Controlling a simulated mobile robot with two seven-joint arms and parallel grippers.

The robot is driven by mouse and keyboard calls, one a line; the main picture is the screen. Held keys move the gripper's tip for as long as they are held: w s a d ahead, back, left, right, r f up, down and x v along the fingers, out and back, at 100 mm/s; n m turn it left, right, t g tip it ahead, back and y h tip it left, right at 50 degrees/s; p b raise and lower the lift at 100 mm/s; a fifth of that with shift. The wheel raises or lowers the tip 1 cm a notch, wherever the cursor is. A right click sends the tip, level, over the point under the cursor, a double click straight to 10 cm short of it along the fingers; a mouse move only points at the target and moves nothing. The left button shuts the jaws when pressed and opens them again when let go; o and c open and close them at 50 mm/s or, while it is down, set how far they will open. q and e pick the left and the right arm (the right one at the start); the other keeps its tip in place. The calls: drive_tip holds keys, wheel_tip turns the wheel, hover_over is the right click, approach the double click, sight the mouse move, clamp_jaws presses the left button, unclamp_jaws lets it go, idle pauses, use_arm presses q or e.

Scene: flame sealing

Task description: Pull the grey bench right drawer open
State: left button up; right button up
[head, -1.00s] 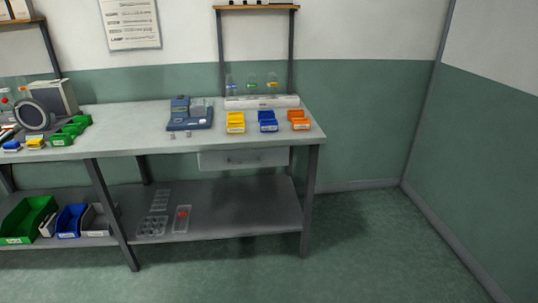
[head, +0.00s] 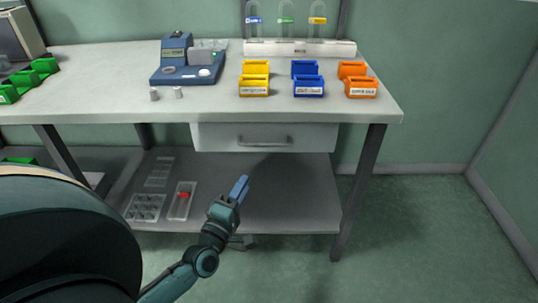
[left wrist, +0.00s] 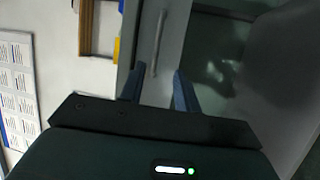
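The grey bench right drawer (head: 220,138) is under the right part of the bench top and looks shut. Its bar handle (head: 264,141) is at the middle of its front. My left gripper (head: 240,187) is in front of the bench, below and a little left of the handle in the head view. In the left wrist view the handle (left wrist: 159,40) stands ahead of the two fingers, and the left gripper (left wrist: 158,88) is open and empty, with a gap to the handle. My right gripper is not in view.
The bench top (head: 330,107) holds yellow, blue and orange bins and a blue device (head: 187,62). The lower shelf (head: 290,190) carries clear trays at its left. A bench leg (head: 358,190) stands right of the drawer, with free floor beyond.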

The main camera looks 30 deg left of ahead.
use_arm(q)
approach(263, 149)
drive_tip(key=w+d+r, duration=0.1)
drive_tip(key=w+r, duration=0.5)
drive_tip(key=shift+s+d+f, duration=0.1)
drive_tip(key=shift+s+d, duration=0.05)
drive_tip(key=shift+s, duration=0.05)
clamp_jaws()
idle(0.4)
